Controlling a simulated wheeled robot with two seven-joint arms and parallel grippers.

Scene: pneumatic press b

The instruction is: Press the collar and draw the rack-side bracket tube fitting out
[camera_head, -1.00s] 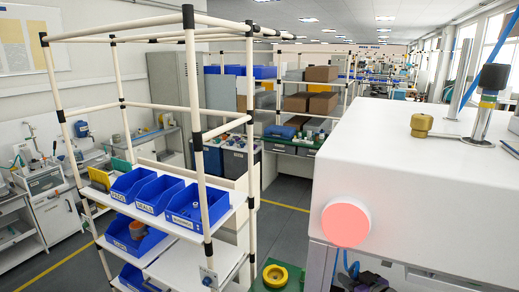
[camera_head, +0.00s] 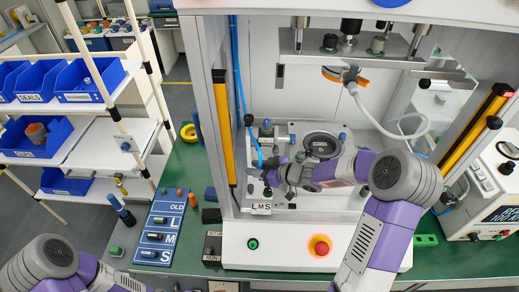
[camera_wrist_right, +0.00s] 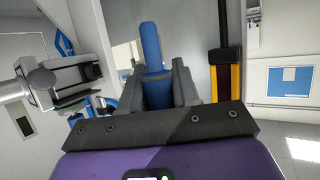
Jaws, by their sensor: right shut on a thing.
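My right gripper (camera_head: 270,180) reaches into the press from the right, at the left part of its bed. In the right wrist view its two dark fingers (camera_wrist_right: 158,88) are shut on a blue tube fitting, with the blue tube (camera_wrist_right: 150,42) rising out between them. In the head view a blue tube (camera_head: 256,152) comes down to the gripper on the side of the rack. The gripper hides the fitting's lower end and its bracket there, so I cannot tell whether the fitting is seated. My left arm shows at the bottom left; its gripper is out of view.
A yellow guard bar (camera_head: 223,125) stands close left of my gripper. A round dark fixture (camera_head: 321,145) sits on the bed. A red stop button (camera_head: 319,246) is on the front panel. A blue board (camera_head: 160,230) lies left. The rack with blue bins (camera_head: 90,82) is far left.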

